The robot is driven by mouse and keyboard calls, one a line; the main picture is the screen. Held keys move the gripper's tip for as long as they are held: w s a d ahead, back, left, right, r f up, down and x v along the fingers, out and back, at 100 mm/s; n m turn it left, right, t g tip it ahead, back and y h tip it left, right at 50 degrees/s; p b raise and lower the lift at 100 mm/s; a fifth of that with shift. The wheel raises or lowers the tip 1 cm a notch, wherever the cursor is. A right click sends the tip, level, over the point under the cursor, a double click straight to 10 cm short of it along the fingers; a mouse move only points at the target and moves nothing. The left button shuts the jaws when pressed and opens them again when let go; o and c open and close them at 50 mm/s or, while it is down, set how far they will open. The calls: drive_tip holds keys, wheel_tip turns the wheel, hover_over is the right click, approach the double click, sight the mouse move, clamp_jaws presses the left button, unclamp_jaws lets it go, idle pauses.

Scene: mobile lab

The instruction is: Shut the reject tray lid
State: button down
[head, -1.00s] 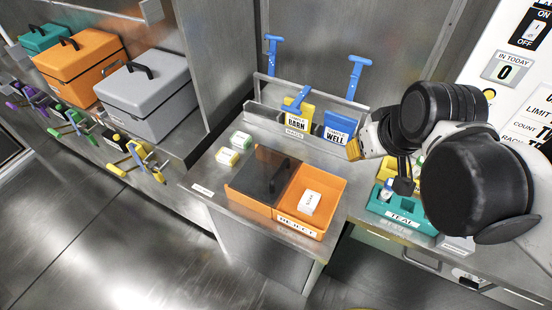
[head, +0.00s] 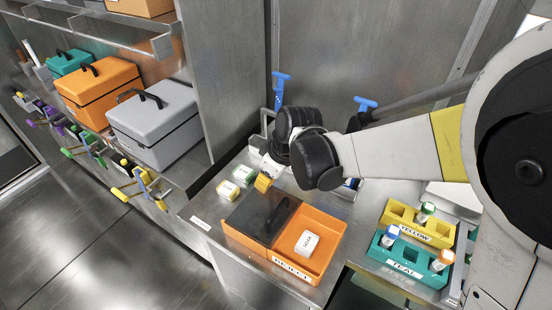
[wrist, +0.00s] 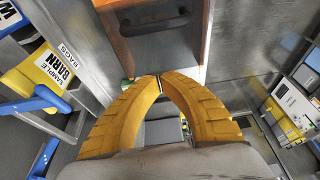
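The orange reject tray (head: 325,259) stands on the steel counter with its label facing the front. Its dark see-through lid (head: 244,221) covers the left half, and the right half is open. A black handle (head: 281,217) runs along the lid near its right edge. A white box (head: 307,243) lies in the open half. My gripper (head: 263,183) is above and behind the lid's back edge, apart from the handle. In the wrist view its yellow fingers (wrist: 159,77) meet at the tips with nothing between them; the dark lid (wrist: 165,45) shows beyond.
A yellow rack (head: 405,222) and a teal rack (head: 408,275) holding tubes stand right of the tray. Two small boxes (head: 236,182) lie behind its left side. A bag holder with a yellow barn bag (wrist: 45,68) is near my gripper.

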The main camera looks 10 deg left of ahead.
sight(272, 212)
drive_tip(key=b+x, duration=0.1)
drive_tip(key=x, duration=0.5)
drive_tip(key=shift+b, duration=0.4)
drive_tip(key=shift+s+d+f+b, duration=0.1)
drive_tip(key=shift+s+d+b, duration=0.2)
drive_tip(key=shift+d, duration=0.65)
drive_tip(key=shift+s+d+f+b, duration=0.1)
drive_tip(key=shift+s+d, duration=0.3)
drive_tip(key=shift+d, duration=0.55)
drive_tip(key=shift+r, duration=0.1)
drive_tip(key=shift+d, duration=0.1)
drive_tip(key=s+d, duration=0.3)
drive_tip(key=d, duration=0.4)
drive_tip(key=s+d, duration=0.3)
drive_tip(key=d, duration=0.4)
